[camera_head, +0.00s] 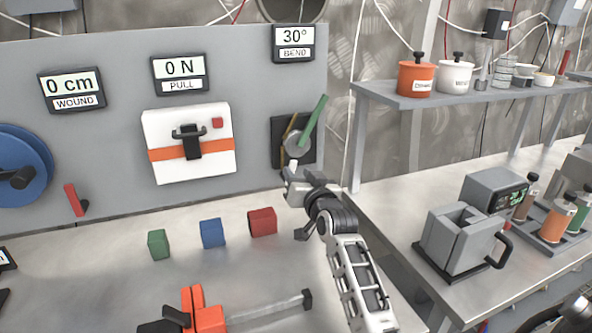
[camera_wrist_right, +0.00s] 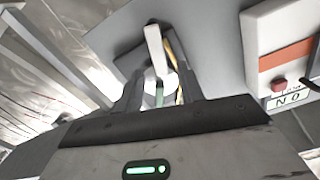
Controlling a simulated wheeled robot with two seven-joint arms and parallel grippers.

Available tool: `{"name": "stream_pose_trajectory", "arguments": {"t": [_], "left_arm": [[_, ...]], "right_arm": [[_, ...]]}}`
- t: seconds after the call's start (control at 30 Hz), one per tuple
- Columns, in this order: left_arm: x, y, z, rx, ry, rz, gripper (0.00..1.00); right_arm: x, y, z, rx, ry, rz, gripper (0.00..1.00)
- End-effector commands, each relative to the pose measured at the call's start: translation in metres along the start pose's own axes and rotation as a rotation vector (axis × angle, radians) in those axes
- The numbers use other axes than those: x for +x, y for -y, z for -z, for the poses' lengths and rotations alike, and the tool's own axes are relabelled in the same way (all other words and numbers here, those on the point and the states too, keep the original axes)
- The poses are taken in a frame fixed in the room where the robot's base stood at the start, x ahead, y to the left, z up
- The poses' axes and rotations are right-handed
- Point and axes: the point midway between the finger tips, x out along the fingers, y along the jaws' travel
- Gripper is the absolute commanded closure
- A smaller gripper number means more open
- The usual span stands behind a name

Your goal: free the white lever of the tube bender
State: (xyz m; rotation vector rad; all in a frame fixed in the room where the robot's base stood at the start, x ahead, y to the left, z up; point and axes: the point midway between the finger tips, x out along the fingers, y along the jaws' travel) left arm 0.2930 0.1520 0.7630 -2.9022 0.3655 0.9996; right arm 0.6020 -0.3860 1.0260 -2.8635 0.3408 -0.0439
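The tube bender (camera_head: 297,142) is on the grey wall panel, with a dark plate, a grey round disc and a raised green lever (camera_head: 313,122). A copper-coloured tube (camera_wrist_right: 174,52) runs beside the disc. The white lever (camera_head: 292,168) points down below the disc, just above my right gripper (camera_head: 291,185). In the right wrist view the white lever (camera_wrist_right: 154,44) shows between the two dark fingers, which stand apart; contact with either finger cannot be made out. My left gripper is out of view. The display above the bender (camera_head: 293,42) reads 30° BEND.
A white box with an orange band (camera_head: 190,160) is on the panel left of the bender. Green (camera_head: 158,244), blue (camera_head: 212,233) and red (camera_head: 262,222) blocks stand on the table below. An orange tool (camera_head: 205,316) lies in front. A shelf (camera_head: 440,95) stands right.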

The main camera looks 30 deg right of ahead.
Motion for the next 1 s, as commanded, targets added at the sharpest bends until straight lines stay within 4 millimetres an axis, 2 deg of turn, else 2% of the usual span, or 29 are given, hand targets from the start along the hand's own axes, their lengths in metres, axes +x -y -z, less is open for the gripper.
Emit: {"name": "stream_pose_trajectory", "arguments": {"t": [0.03, 0.2, 0.53, 0.67, 0.83, 1.0], "left_arm": [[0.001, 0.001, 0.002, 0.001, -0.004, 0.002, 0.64], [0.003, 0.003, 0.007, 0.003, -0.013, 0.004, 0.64], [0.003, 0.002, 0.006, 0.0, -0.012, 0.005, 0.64], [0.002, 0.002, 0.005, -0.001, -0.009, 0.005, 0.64], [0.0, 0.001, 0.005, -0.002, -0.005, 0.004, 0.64], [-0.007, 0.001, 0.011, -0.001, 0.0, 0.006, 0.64]], "right_arm": [[0.007, 0.0, 0.001, 0.0, -0.001, 0.0, 0.62], [0.02, 0.0, 0.0, -0.001, 0.0, 0.0, 0.62], [0.023, 0.0, 0.0, 0.0, 0.0, 0.0, 0.62], [0.023, 0.0, 0.0, 0.0, 0.0, 0.0, 0.98], [0.023, 0.001, 0.0, -0.015, 0.001, 0.0, 1.0], [0.023, 0.01, 0.001, -0.204, 0.003, 0.002, 1.0]]}}
